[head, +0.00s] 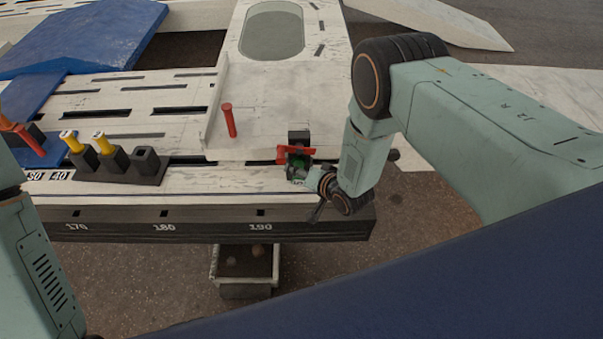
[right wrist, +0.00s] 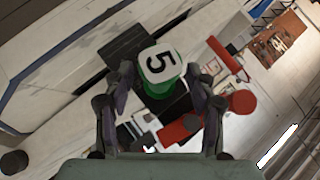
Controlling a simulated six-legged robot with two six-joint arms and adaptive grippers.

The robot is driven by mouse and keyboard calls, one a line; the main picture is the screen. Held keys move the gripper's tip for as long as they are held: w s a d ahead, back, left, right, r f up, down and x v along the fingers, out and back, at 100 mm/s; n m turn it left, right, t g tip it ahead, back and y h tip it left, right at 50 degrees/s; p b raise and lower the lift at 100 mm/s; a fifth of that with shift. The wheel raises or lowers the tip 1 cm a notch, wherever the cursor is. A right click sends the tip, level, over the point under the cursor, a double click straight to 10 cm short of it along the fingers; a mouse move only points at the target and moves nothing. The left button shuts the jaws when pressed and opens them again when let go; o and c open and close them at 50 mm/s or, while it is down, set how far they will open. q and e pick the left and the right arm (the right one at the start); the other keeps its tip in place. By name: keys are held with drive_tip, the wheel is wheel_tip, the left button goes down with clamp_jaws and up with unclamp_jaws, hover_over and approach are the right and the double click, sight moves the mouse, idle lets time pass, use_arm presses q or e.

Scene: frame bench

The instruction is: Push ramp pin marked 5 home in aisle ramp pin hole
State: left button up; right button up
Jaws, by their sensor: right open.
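The ramp pin marked 5 (right wrist: 158,66) has a white top with a black 5 and a green body. In the right wrist view it shows between the fingertips of my right gripper (right wrist: 160,76), which is open with a finger on each side. In the head view the right gripper (head: 304,174) is low beside a black block with red parts (head: 297,151) at the aisle ramp's near edge, where some green shows. The hole under the pin is hidden, and I cannot tell how deep the pin sits. My left gripper is out of view; only its arm shows.
A black holder (head: 120,166) with two yellow pins stands to the left on the bench. A bin (head: 245,270) sits below the front edge. The bench top between holder and plate is largely clear.

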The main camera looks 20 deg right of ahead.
drive_tip(key=v, duration=1.2)
drive_tip(key=s+d+f+n+g+h, duration=0.1)
drive_tip(key=s+f+n+g, duration=0.15)
drive_tip(key=s, duration=0.45)
drive_tip(key=s+d+f+n+g+h, duration=0.15)
drive_tip(key=s+g, duration=0.25)
drive_tip(key=s, duration=0.4)
drive_tip(key=s+r+n+g+h+p, duration=0.1)
drive_tip(key=s+r+g, duration=0.3)
drive_tip(key=s, duration=1)
drive_tip(key=shift+r+n+p, duration=0.15)
drive_tip(key=shift+n+p, duration=0.25)
drive_tip(key=shift+p, duration=0.45)
